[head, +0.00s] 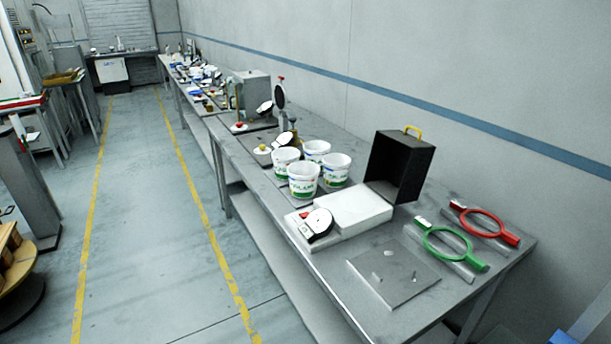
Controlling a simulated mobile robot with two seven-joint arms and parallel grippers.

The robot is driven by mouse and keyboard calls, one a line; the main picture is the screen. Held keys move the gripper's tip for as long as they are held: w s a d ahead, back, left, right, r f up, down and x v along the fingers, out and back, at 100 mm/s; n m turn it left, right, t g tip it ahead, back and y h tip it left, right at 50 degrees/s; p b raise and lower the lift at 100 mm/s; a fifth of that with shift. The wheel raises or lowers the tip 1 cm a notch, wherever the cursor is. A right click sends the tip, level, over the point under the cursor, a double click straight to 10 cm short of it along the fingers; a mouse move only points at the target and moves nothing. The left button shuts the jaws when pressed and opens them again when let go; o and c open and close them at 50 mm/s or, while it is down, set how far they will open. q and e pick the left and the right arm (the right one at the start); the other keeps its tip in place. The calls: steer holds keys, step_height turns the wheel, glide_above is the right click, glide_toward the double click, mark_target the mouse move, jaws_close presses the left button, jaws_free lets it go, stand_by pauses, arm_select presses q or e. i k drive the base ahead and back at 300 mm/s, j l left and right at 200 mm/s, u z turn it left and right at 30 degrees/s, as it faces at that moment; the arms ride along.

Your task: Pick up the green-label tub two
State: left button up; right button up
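Several white tubs with green labels stand upright in a close group on the long grey workbench (395,235). The front tub (303,181) shows its label most fully. One tub (285,162) is behind it to the left, one (337,171) is to its right, and one (316,150) is at the back, partly hidden. I cannot tell which of them is tub two. Neither of my grippers shows in this view.
A white block (352,210) with a round dial gauge (319,223) is just in front of the tubs. A black open box (400,168) with a yellow handle stands to their right. Green (447,243) and red (482,222) ring tools and a flat plate (393,272) lie nearer.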

mark_target(303, 174)
steer(key=i+j+z, duration=0.1)
steer(key=i+j, duration=0.15)
steer(key=i+j+z, duration=0.1)
steer(key=j, duration=0.25)
steer(key=i+j+z, duration=0.1)
steer(key=i+j, duration=0.2)
steer(key=i+j+z, duration=0.1)
steer(key=j, duration=0.3)
steer(key=i+j+z, duration=0.1)
steer(key=i+j, duration=0.2)
steer(key=i+j+z, duration=0.1)
steer(key=j, duration=0.35)
steer(key=i, duration=0.05)
